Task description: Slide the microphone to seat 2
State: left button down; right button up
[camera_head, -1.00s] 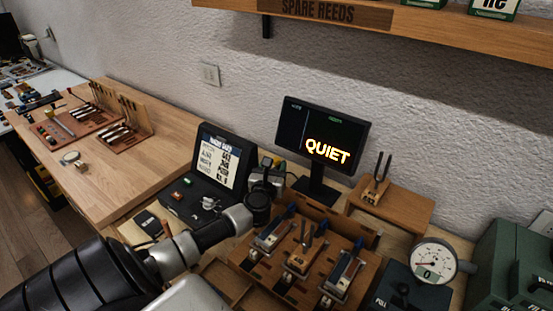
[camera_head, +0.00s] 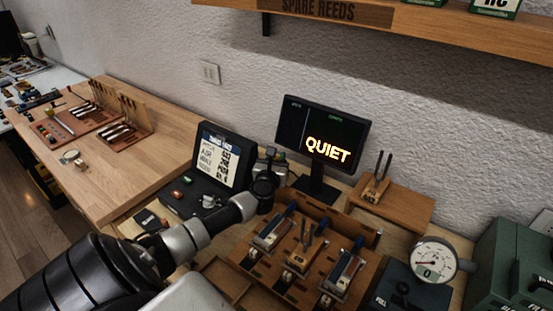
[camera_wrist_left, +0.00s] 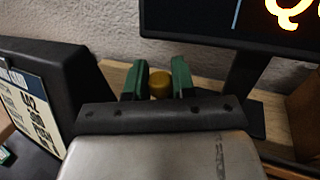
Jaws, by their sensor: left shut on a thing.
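My left gripper (camera_head: 270,157) reaches in from the left, between the black case and the monitor stand. No seat numbers are readable. My right gripper is not in view.
The monitor (camera_head: 322,140) reads QUIET just right of my left gripper. The black case (camera_head: 212,172) stands close on the left. A wooden fixture (camera_head: 246,262) with several upright parts lies in front. A dial gauge (camera_head: 434,259) stands at right.

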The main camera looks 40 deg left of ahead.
pick_arm(q)
jog(key=shift+d, duration=0.25)
jog(key=d, duration=0.2)
jog(key=d+p, duration=0.1)
jog(key=d, duration=0.2)
jog(key=w+d, duration=0.1)
jog(key=d, duration=0.2)
jog(key=shift+p, duration=0.4)
jog(key=c, duration=1)
grip_release()
jog(key=shift+o, duration=0.2)
jog(key=shift+s, duration=0.1)
jog(key=shift+b+v, duration=0.45)
jog(key=shift+v, duration=3.25)
